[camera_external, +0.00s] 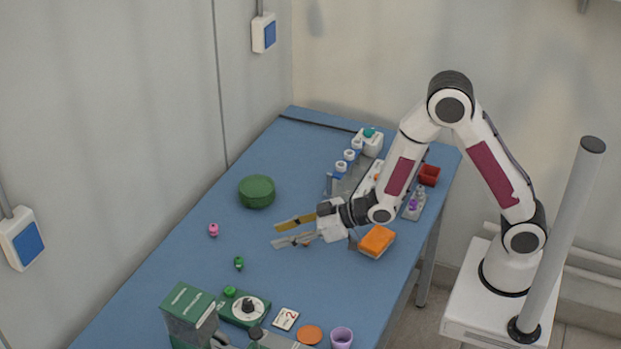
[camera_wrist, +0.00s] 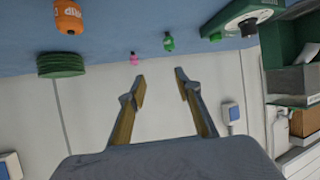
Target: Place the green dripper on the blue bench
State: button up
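A small green dripper (camera_external: 239,263) stands on the blue bench (camera_external: 170,262), left of the middle. In the wrist view the dripper (camera_wrist: 168,42) shows beyond my fingertips, near the bench edge. My gripper (camera_external: 279,232) is above the bench, to the right of the dripper and apart from it. In the wrist view my gripper (camera_wrist: 160,75) has its two fingers spread with nothing between them.
A pink dripper-like piece (camera_external: 213,230) and a round green pot (camera_external: 257,191) stand nearby. A green scale (camera_external: 240,312), an orange disc (camera_external: 309,335) and a purple cup (camera_external: 342,338) are at the front. An orange block (camera_external: 377,241) lies by my wrist.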

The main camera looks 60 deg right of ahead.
jog(key=s+d+r+m+g+h, duration=0.1)
jog(key=s+d+r+h, duration=0.1)
jog(key=s+d+r, duration=0.45)
jog(key=s+d+r+m+g, duration=0.1)
jog(key=s+d+r, duration=0.2)
jog(key=s, duration=0.6)
jog(key=s+d+r+m+g+h, duration=0.1)
jog(key=s+d+r+g, duration=0.1)
jog(key=s, duration=0.8)
jog(key=s+d+r+m+g+h, duration=0.1)
jog(key=s+d+r, duration=0.3)
jog(key=s, duration=0.5)
jog(key=shift+s+r+g, duration=0.25)
jog(key=shift+r+g, duration=0.45)
jog(key=shift+r, duration=0.1)
